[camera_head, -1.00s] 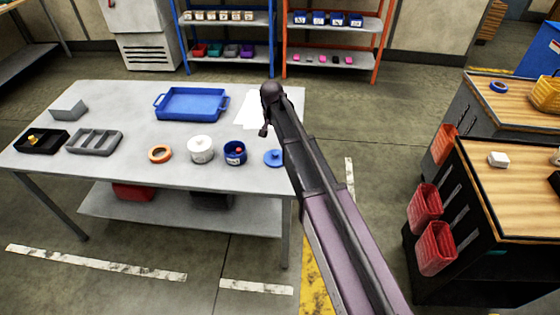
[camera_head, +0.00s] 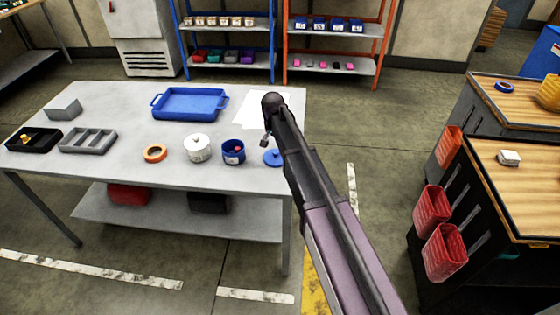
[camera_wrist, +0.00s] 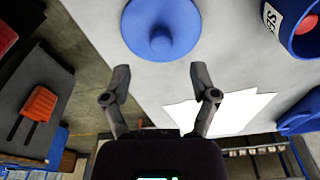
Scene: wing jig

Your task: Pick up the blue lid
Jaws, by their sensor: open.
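The blue lid (camera_head: 272,157) is a round disc with a knob on top. It lies flat near the right edge of the grey table (camera_head: 110,105). In the wrist view the lid (camera_wrist: 160,27) shows at the top middle, with its knob facing the camera. My gripper (camera_wrist: 157,85) is open and empty, its two fingers spread below the lid in that picture and apart from it. In the head view my gripper (camera_head: 266,138) hangs just above and behind the lid; its fingers are small there. The blue pot (camera_head: 233,152) stands left of the lid with something red inside.
A white lidded pot (camera_head: 197,149), an orange ring (camera_head: 155,153), a blue tray (camera_head: 190,104) and white paper (camera_head: 250,111) share the table. A grey divided tray (camera_head: 88,140) and a black bin (camera_head: 33,140) are at the left. A wooden-topped bench (camera_head: 520,190) stands right.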

